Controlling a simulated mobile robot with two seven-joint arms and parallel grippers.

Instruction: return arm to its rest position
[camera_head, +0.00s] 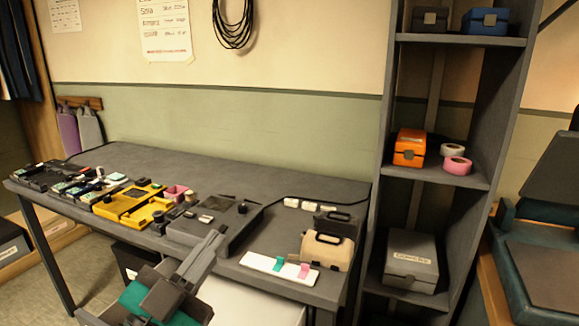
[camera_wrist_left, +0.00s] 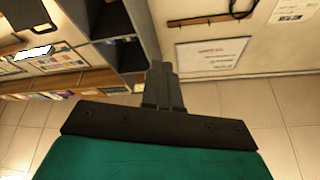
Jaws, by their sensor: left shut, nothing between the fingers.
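My left gripper (camera_head: 214,240) comes in at the lower left of the head view, in front of the table's front edge. Its dark fingers are together with nothing between them, and they point up and to the right. The green and dark wrist behind it shows at the bottom. In the left wrist view the fingers of the gripper (camera_wrist_left: 160,72) are closed side by side, with wall and shelving beyond them. My right gripper is in neither view.
A long grey table (camera_head: 250,178) holds a yellow device (camera_head: 128,204), a grey device (camera_head: 215,222), a beige case (camera_head: 327,251) and a white strip (camera_head: 279,269). A grey shelf unit (camera_head: 385,150) stands at right, with an orange box (camera_head: 409,148). The table's back strip is mostly clear.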

